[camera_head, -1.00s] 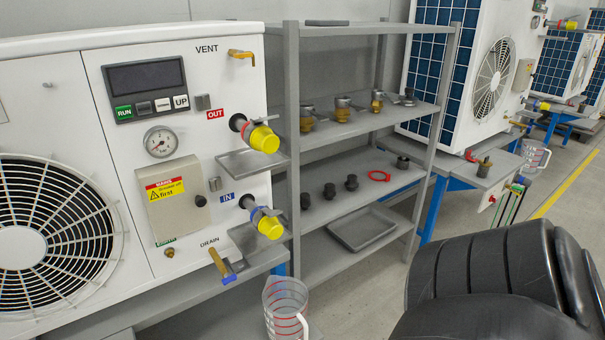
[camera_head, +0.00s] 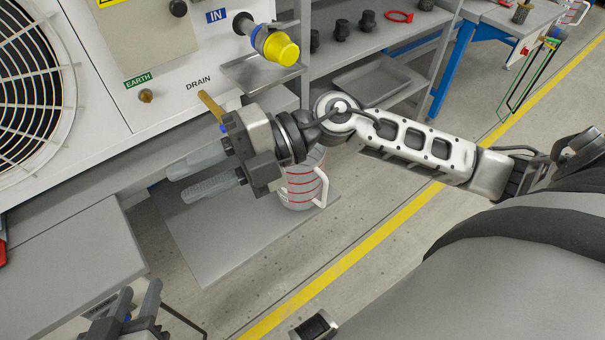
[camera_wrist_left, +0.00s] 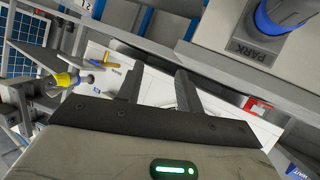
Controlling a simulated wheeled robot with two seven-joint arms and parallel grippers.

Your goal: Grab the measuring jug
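The measuring jug (camera_head: 302,187) is clear with red lines and a white handle on its right side. It stands upright on a low grey plate (camera_head: 215,245) below the drain tap. My right gripper (camera_head: 180,184) is in front of the jug and hides its upper left part. Its two fingers point left, past the jug, apart and with nothing between them. My left gripper (camera_head: 136,298) is at the bottom left, well short of the jug. In the left wrist view its fingers (camera_wrist_left: 158,82) are apart and empty. I cannot make out the jug in that view.
The white pump unit (camera_head: 180,60) with the brass drain tap (camera_head: 211,104) and yellow-capped IN fitting (camera_head: 278,48) is behind the gripper. A grey bench (camera_head: 70,250) is at left. A second jug (camera_head: 575,12) is far right. Floor is clear along the yellow line (camera_head: 345,260).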

